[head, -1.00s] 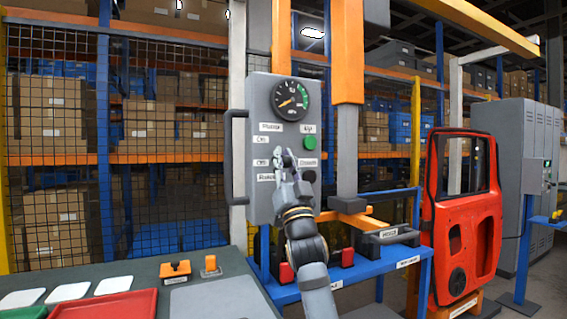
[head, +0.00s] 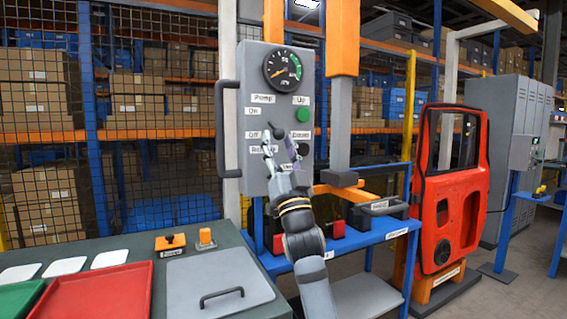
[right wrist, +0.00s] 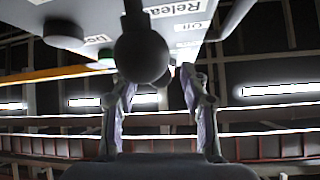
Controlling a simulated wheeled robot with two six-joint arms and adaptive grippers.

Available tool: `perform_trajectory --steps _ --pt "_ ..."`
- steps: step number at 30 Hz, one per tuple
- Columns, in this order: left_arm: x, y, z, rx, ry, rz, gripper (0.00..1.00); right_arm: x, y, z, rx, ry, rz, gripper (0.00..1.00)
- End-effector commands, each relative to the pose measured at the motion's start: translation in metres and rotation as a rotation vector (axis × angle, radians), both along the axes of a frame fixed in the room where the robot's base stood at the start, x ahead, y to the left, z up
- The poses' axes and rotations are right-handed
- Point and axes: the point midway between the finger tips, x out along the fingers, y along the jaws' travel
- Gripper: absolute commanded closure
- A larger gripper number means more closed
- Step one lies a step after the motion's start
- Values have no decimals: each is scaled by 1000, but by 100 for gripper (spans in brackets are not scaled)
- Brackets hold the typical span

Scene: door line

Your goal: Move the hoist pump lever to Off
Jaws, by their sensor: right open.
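The grey hoist control panel (head: 262,75) stands upright ahead, with Pump, On, Off and Release labels on its left. The pump lever's black knob (head: 277,130) shows beside the Off label (head: 252,135); its shaft is partly hidden, so I cannot tell its exact setting. My right gripper (head: 281,147) is open just below the knob, fingers pointing up at the panel. In the right wrist view the round lever knob (right wrist: 141,55) is large, in front of the open fingers and between their lines, not gripped. My left gripper is not in view.
A green Up button (head: 303,115) and dark Down button (head: 303,149) sit right of the lever. A gauge (head: 283,69) is above. A handle (head: 226,130) runs down the panel's left side. A blue bench (head: 350,240) and red car door (head: 455,190) stand to the right.

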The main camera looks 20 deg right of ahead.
Motion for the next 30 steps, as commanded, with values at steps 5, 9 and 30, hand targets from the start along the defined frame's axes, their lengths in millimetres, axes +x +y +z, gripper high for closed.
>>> perform_trajectory --steps 5,9,30 --pt "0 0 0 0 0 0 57 -28 3 -35 0 4 -1 55" --pt "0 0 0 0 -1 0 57 -43 4 -52 -1 1 -1 55" --pt "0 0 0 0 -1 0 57 -46 1 -75 6 47 -14 55"
